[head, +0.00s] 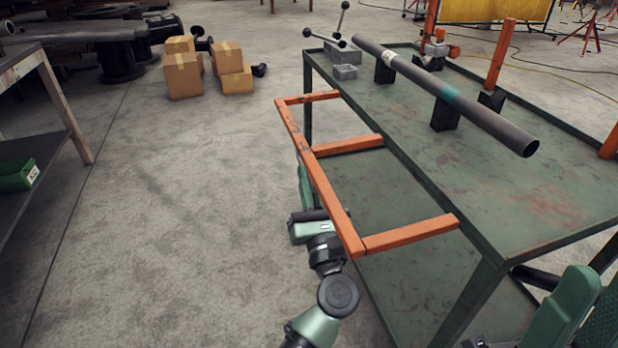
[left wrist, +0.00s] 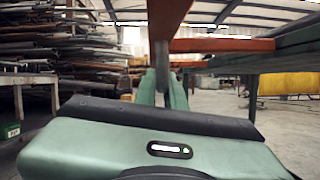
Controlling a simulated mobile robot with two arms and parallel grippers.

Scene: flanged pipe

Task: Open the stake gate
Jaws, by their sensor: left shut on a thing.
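The stake gate is an orange frame with a long rail (head: 318,180) and three cross stakes. It lies out flat from the left edge of the green cart table. In the left wrist view the gripper fingers (left wrist: 162,90) point away, close together, up to the orange gate (left wrist: 168,18) above. The exact contact is hard to see. My right gripper does not show clearly; only green parts of my right arm show at the lower right.
A grey pipe (head: 445,93) rests on dark supports on the green cart table (head: 440,165). Orange upright stakes (head: 500,55) stand on its far edge. Cardboard boxes (head: 184,76) and a workbench (head: 35,140) are at the left. The floor between is clear.

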